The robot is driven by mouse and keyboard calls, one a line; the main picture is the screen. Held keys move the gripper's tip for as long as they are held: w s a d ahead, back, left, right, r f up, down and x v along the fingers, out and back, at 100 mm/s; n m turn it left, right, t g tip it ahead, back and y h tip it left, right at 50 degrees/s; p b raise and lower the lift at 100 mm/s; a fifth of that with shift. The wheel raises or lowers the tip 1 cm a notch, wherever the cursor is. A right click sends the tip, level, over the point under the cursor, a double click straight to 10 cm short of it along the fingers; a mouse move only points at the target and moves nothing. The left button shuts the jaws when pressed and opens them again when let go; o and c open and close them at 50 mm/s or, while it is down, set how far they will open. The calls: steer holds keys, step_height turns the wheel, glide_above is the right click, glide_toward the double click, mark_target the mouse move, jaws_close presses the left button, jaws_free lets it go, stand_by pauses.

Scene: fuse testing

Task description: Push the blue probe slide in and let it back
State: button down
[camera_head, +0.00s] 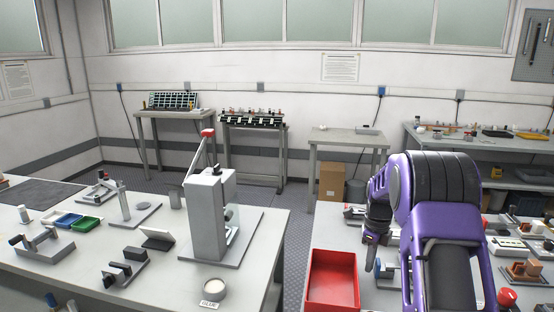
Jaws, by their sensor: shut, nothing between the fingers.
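A small blue part (389,272), which looks like the probe slide, shows on the right-hand bench just right of my gripper's tip. My purple arm hides much of it and its fixture, so I cannot tell how far in it sits. My gripper (370,267) points down, with its fingers shut and empty. In the picture it is between the red tray and the blue part. I cannot tell whether it touches the blue part.
A red tray (332,302) stands at the bench's left edge, close to my gripper. Several small fixtures crowd the bench right of my arm. A grey press (207,215) stands on the left bench (270,240). An aisle separates the benches.

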mark_target(382, 268)
steer(key=shift+d, duration=0.2)
steer(key=shift+s+d, duration=0.2)
steer(key=shift+d, duration=0.6)
steer(key=shift+s+d, duration=0.2)
steer(key=shift+d, duration=0.6)
steer(key=shift+a, duration=0.1)
steer(key=shift+w+a+p, duration=0.2)
steer(key=shift+a+p, duration=0.15)
steer(key=shift+a, duration=0.75)
step_height(382, 268, up, 8)
steer(key=p, duration=0.3)
steer(key=shift+a+p, duration=0.15)
steer(key=shift+p, duration=0.2)
